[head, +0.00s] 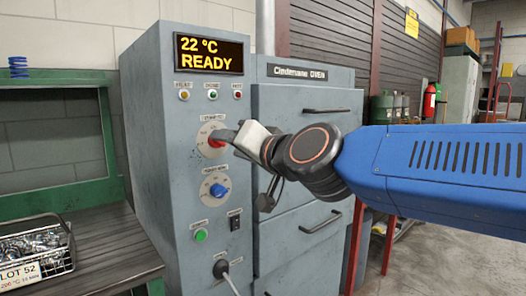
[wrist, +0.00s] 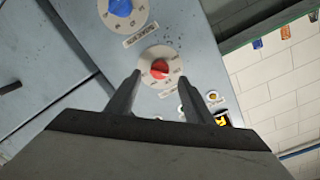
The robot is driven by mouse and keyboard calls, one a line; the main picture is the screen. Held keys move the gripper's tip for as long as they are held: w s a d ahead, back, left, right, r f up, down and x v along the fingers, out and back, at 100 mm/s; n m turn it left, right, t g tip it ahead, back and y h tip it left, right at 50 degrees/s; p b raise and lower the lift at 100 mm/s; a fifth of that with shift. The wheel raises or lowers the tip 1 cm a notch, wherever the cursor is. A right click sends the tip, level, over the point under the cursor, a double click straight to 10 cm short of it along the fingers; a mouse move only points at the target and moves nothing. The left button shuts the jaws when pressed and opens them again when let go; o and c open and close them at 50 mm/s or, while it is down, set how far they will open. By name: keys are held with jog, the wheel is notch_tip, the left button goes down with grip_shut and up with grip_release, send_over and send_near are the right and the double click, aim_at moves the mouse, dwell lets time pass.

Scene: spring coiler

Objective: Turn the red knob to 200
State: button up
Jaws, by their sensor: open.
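The red knob (head: 215,141) sits at the centre of a pale round dial on the grey control cabinet, above a blue knob. In the wrist view the red knob (wrist: 160,69) lies just beyond and between my fingertips. My gripper (head: 224,136) is at the dial from the right, and it also shows in the wrist view (wrist: 163,85) with its two fingers apart and nothing between them. I cannot tell whether a finger touches the knob. The dial's numbers are too small to read. The display (head: 208,54) reads 22 °C READY.
The blue knob (head: 218,190) is below the red one, with a green button (head: 200,235) under it. Small lamps line the panel above. Oven drawers with handles (head: 326,111) are to the right. A wire basket (head: 38,250) of metal parts stands on the bench at left.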

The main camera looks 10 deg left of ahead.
jog(key=v, duration=1.2)
dwell(0.6)
jog(key=shift+s+d, duration=0.1)
jog(key=shift+s, duration=0.05)
jog(key=s+d+f+n+g+h, duration=0.1)
jog(key=d+f+g+h, duration=0.15)
jog(key=d+f, duration=0.85)
jog(key=d+f+n+g+h, duration=0.1)
jog(key=d+f+h, duration=0.2)
jog(key=d+f, duration=0.85)
jog(key=s+d+f+m+g+h, duration=0.1)
jog(key=s+d+f+h, duration=0.2)
jog(key=d+f, duration=0.4)
jog(key=s+d+f+m+g+h, duration=0.2)
jog(key=s+d+f+h, duration=0.2)
jog(key=d+f, duration=0.3)
jog(key=shift+s+d+f+m, duration=0.3)
jog(key=shift+s+d+f, duration=0.05)
jog(key=shift+s+f, duration=0.45)
jog(key=shift+r+g, duration=0.1)
jog(key=shift+g, duration=0.15)
